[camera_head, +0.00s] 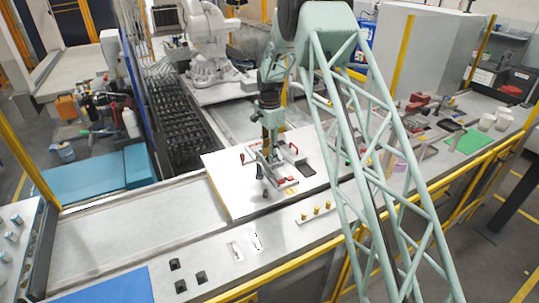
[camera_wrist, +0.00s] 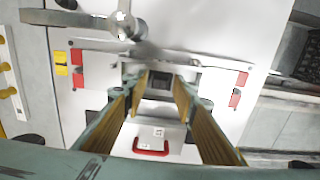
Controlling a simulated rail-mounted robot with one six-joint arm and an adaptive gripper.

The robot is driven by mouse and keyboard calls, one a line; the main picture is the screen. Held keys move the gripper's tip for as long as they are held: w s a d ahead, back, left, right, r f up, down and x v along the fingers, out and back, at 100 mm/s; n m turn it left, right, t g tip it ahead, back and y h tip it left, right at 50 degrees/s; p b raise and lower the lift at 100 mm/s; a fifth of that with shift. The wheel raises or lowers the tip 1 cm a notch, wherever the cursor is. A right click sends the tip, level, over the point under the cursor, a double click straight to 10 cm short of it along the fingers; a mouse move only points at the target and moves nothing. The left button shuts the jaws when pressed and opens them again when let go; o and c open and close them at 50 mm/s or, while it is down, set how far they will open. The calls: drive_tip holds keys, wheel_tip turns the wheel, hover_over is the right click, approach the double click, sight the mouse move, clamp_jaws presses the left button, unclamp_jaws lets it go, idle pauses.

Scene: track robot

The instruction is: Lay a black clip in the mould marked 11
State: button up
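My gripper (camera_head: 266,158) points down over a white work plate (camera_head: 225,188) in the head view. In the wrist view its two fingers (camera_wrist: 160,84) stand apart, one on each side of a small dark block (camera_wrist: 160,88). The block nearly fills the gap between the tips. I cannot tell whether the fingers press on it or whether it sits in a mould. A printed label (camera_wrist: 158,132) lies below the tips, too small to read surely. Three small black pieces (camera_head: 175,264), possibly clips, stand on the bench front in the head view.
A red handle (camera_wrist: 152,152) and red clamp parts (camera_wrist: 77,68) sit around the spot on the plate. A metal clamp arm (camera_wrist: 122,25) crosses above it. Brass pegs (camera_head: 317,209) stand at the front right. A blue mat (camera_head: 110,288) lies at the front left.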

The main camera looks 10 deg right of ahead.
drive_tip(key=shift+r, duration=0.15)
wheel_tip(320, 180, up, 12)
drive_tip(key=b, duration=0.1)
idle(0.9)
idle(0.7)
